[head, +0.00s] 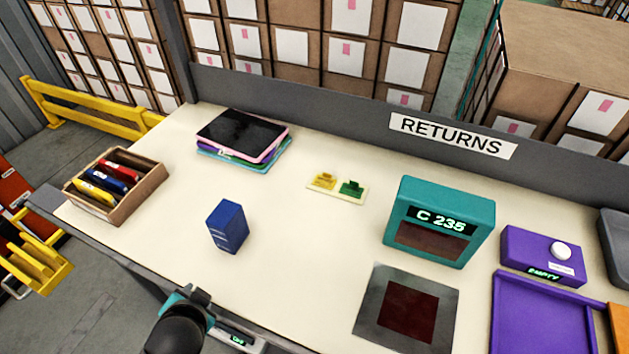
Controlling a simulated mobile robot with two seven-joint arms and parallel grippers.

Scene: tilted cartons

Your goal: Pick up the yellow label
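The yellow label (323,181) is a small yellow piece on the left part of a pale card or tray (337,189) at the middle of the table. A similar green piece (351,188) lies just right of it. A dark rounded form with teal parts at the bottom edge, left of centre, appears to be my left gripper (200,301). It is well below and left of the yellow label, apart from it. Its fingers are not clear, so I cannot tell if it is open or shut. My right gripper is not in view.
A blue box (228,226) stands left of centre. Stacked folders with a dark top (243,135) lie behind it. A wooden box (129,208) is at left. A teal device reading C 235 (471,192), a dark-centred pad (369,310) and purple tray (496,320) are at right.

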